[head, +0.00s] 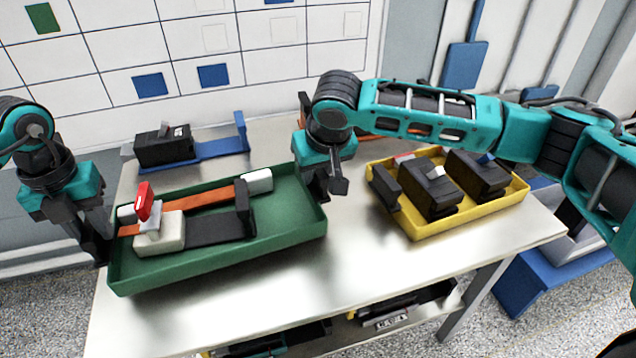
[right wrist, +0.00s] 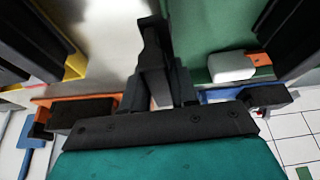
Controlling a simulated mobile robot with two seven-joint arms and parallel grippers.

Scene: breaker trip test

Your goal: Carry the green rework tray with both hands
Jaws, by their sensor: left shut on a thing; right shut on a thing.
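The green rework tray (head: 290,215) sits on, or just above, the left part of the metal bench. It holds a pale breaker (head: 160,238) with a red piece (head: 143,200), an orange strip (head: 190,207), a white block (head: 258,181) and dark parts. My left gripper (head: 102,245) is shut on the tray's left end wall. My right gripper (head: 325,188) is shut on its right end wall, and the fingers partly hide that wall. In the right wrist view the green tray floor (right wrist: 213,22) shows beside my fingers (right wrist: 157,65).
A yellow tray (head: 465,216) with dark breakers stands close to the right on the bench (head: 330,285). A blue fixture (head: 215,149) with a dark breaker (head: 163,146) is behind the green tray. The bench front is bare. A wall board with blue squares stands behind.

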